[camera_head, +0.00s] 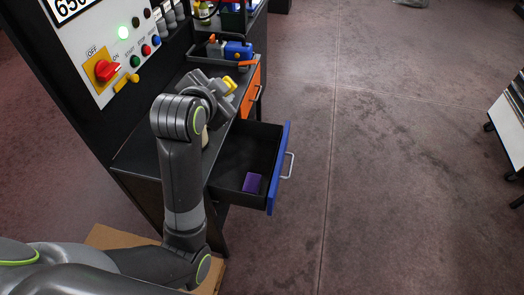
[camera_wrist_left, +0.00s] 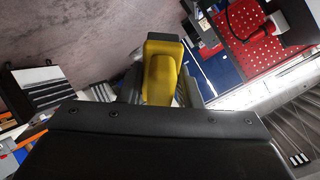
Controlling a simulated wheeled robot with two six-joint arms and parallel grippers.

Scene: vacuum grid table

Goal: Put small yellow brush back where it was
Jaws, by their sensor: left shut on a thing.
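The small yellow brush shows as a yellow piece (camera_head: 230,86) at the end of my left arm in the head view. It fills the middle of the left wrist view as a yellow body with a dark end (camera_wrist_left: 160,75). My left gripper (camera_head: 222,90) is shut on it and holds it over the dark cabinet top, near the orange drawer. The gripper's fingers sit on either side of the brush in the wrist view. My wrist hides part of the gripper and the cabinet top. My right gripper is not in view.
A drawer with a blue front (camera_head: 279,168) stands open below and holds a purple box (camera_head: 252,183). The orange drawer (camera_head: 250,92) looks shut. A black tray (camera_head: 204,58) with a blue tool (camera_head: 238,51) lies behind the gripper. A control panel (camera_head: 105,45) rises at left.

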